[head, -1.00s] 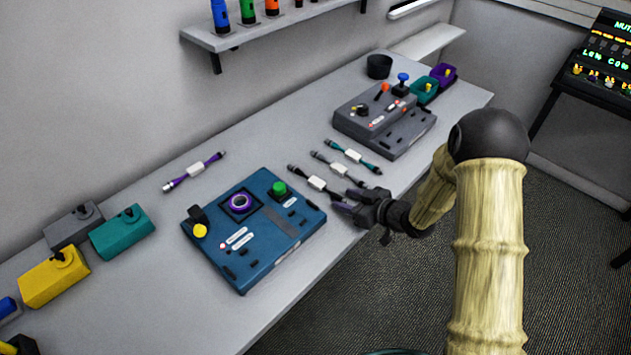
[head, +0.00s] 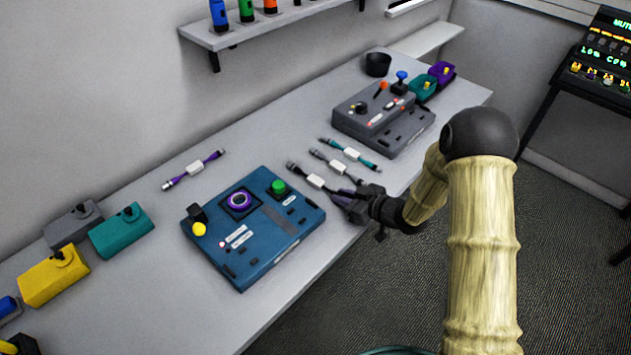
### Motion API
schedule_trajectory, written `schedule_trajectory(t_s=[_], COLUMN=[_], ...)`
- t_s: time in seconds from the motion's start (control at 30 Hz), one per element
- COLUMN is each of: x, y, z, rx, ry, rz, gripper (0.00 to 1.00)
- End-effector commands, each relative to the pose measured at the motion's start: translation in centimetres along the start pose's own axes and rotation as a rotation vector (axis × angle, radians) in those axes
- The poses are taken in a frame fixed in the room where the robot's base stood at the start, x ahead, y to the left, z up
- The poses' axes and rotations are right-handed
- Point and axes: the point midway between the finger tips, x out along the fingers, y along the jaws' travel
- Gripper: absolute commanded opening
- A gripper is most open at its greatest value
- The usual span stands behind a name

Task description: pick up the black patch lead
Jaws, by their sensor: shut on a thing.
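The black patch lead (head: 315,181), with dark ends and a white label at its middle, lies on the bench between the blue console and a grey lead. My gripper (head: 345,199) is at its right-hand end, near the bench's front edge, with the fingers shut on it. The fingers hide that end. The lead still appears to lie at bench level.
A grey lead (head: 330,164) and a teal lead (head: 350,153) lie just behind it. A purple lead (head: 194,169) lies farther left. The blue console (head: 262,243) is close on the left; a grey console (head: 397,125) stands behind to the right.

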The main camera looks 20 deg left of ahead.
Motion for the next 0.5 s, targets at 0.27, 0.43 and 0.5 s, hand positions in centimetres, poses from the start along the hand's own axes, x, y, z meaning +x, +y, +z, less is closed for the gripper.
schedule_trajectory(t_s=[0.27, 0.43, 0.5], x=[-0.2, -0.9, -1.4], y=[0.0, 0.0, 0.1], z=[-0.5, -2.3, -3.5], rx=[-0.001, -0.003, -0.004], ry=[0.002, 0.003, 0.004], rz=[0.001, 0.001, 0.002], gripper=[0.0, 0.0, 0.0])
